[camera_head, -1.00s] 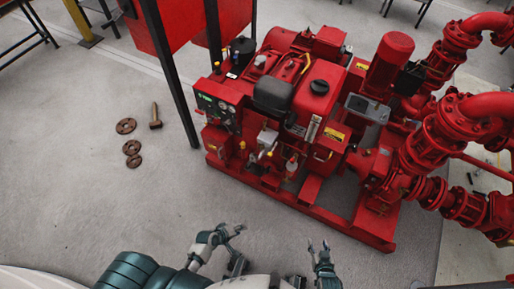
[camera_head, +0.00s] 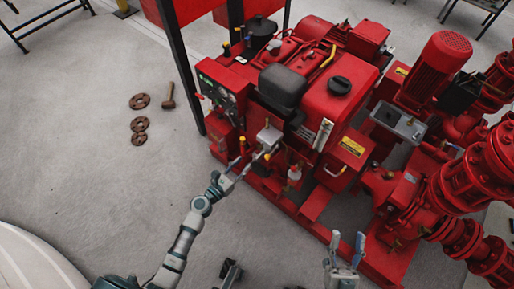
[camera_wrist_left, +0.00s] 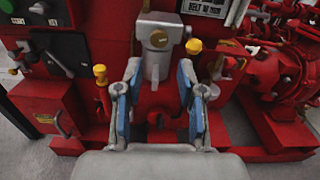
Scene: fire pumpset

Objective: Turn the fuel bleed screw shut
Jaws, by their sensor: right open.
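The red pumpset (camera_head: 335,97) stands ahead of me. A grey metal housing (camera_head: 268,136) on its near side also shows in the left wrist view (camera_wrist_left: 156,55), with a round brass-coloured screw (camera_wrist_left: 158,39) on its face. I cannot tell for certain that this is the fuel bleed screw. My left gripper (camera_head: 234,177) reaches toward this housing; in the left wrist view (camera_wrist_left: 158,88) its blue-padded fingers are apart, with the housing beyond and between them. Contact cannot be told. My right gripper (camera_head: 347,248) is open and empty in front of the pumpset's base.
Yellow-capped parts stand left (camera_wrist_left: 100,76) and right (camera_wrist_left: 194,46) of the housing. A control panel (camera_head: 222,88) is at the pumpset's left end. Red pipes (camera_head: 490,180) fill the right side. Rusty flanges (camera_head: 139,124) and a bolt (camera_head: 168,97) lie on open floor at left.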

